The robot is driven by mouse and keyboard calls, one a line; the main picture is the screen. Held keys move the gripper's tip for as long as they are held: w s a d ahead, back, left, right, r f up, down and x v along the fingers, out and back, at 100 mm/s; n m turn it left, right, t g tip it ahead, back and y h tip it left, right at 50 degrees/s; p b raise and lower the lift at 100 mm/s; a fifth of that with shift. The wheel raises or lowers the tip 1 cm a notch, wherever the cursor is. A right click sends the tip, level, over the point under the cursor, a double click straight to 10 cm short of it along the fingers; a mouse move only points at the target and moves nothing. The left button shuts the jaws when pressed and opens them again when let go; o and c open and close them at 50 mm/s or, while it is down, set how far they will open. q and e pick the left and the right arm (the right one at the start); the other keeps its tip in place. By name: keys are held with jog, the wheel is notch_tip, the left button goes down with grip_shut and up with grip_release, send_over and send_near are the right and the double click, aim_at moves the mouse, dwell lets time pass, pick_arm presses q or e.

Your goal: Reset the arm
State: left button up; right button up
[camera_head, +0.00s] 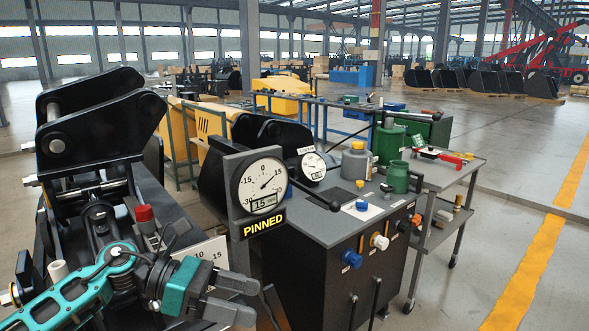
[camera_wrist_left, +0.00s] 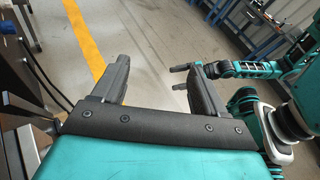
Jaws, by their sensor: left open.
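My left arm, teal and black, comes in from the lower left in the head view. My left gripper (camera_head: 246,298) is open and empty, its two dark fingers apart, in front of the black console. In the left wrist view the left gripper (camera_wrist_left: 160,76) has bare floor between its fingers. My right arm shows only in the left wrist view, at the right. Its gripper (camera_wrist_left: 180,77) has two dark fingertips apart with nothing seen between them, and is partly hidden behind a left finger.
A black coupler (camera_head: 95,120) stands at the left. Open floor with a yellow line (camera_head: 525,275) lies farther right.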

pick_arm(q)
jog(key=s+a+f+m+t+y, duration=0.3)
jog(key=s+f+m+y, duration=0.1)
jog(key=f+m, duration=0.3)
jog(key=s+a+f+m+t+y, duration=0.2)
jog(key=s+f+m+t+y, duration=0.2)
jog(key=s+f+m, duration=0.2)
jog(key=s+a+f+m+t+y, duration=0.3)
jog(key=s+f+m, duration=0.3)
jog(key=f+m, duration=0.4)
notch_tip(320, 180, down, 3)
jog(key=shift+a+f+t+y, duration=0.2)
jog(key=shift+a+t+y, duration=0.2)
jog(key=shift+y, duration=0.4)
